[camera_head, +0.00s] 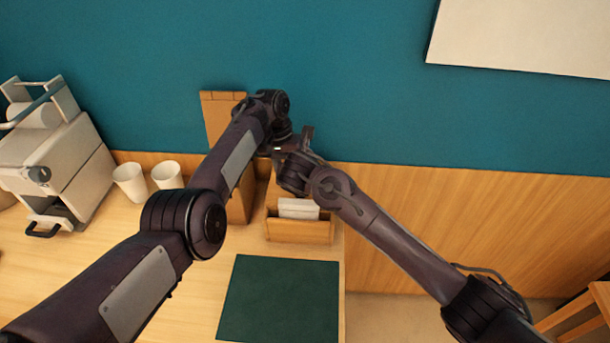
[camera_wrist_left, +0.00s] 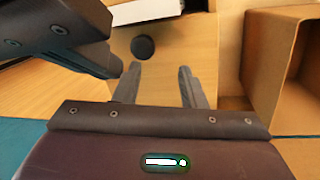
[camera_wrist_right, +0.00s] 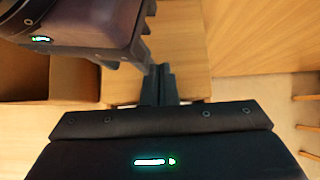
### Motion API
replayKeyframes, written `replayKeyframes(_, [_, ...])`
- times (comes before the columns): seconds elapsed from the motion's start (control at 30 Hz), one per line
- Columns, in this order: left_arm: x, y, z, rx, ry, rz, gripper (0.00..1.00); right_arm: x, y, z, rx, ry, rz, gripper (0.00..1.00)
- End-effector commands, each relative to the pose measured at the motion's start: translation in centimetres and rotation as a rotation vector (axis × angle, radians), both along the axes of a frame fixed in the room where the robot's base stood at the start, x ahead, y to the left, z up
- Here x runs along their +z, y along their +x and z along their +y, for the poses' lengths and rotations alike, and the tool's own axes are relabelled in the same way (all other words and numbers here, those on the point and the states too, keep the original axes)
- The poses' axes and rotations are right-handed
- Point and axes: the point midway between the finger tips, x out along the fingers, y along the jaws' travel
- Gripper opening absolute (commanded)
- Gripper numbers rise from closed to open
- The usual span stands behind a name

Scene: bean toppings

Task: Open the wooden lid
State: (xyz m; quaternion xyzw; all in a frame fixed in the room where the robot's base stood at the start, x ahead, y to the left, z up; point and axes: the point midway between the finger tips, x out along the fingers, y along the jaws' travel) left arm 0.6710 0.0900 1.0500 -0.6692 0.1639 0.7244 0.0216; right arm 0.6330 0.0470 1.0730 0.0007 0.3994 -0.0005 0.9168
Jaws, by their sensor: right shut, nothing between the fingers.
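A wooden panel with a round black knob (camera_wrist_left: 143,47), which looks like the wooden lid (camera_wrist_left: 185,45), lies beyond my left gripper (camera_wrist_left: 158,70) in the left wrist view. The left fingers are apart with nothing between them, short of the knob. My right gripper (camera_wrist_right: 160,72) is shut and empty, over a light wooden surface (camera_wrist_right: 180,65) in the right wrist view. The two grippers are close together, the right one showing at the left wrist view's upper left. In the head view my arms hide most of the lid's area.
A wooden holder with white cards (camera_head: 300,230) stands below the grippers. A tall wooden piece (camera_head: 218,115) stands against the blue wall. White cups (camera_head: 130,182), a machine (camera_head: 60,155) and a dark green mat (camera_head: 280,300) are on the table.

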Motion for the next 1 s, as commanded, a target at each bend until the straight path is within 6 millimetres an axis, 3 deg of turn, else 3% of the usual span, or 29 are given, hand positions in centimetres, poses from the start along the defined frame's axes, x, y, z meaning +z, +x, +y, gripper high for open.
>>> replayKeyframes(0.77, [0.0, 0.0, -0.1, -0.002, -0.001, -0.002, 0.38, 0.0, -0.2, 0.0, 0.001, -0.002, 0.002, 0.00])
replayKeyframes(1.0, [-0.8, 0.0, 0.0, -0.001, 0.000, -0.001, 0.38, 2.0, -2.2, 0.0, 0.001, 0.000, -0.001, 0.00])
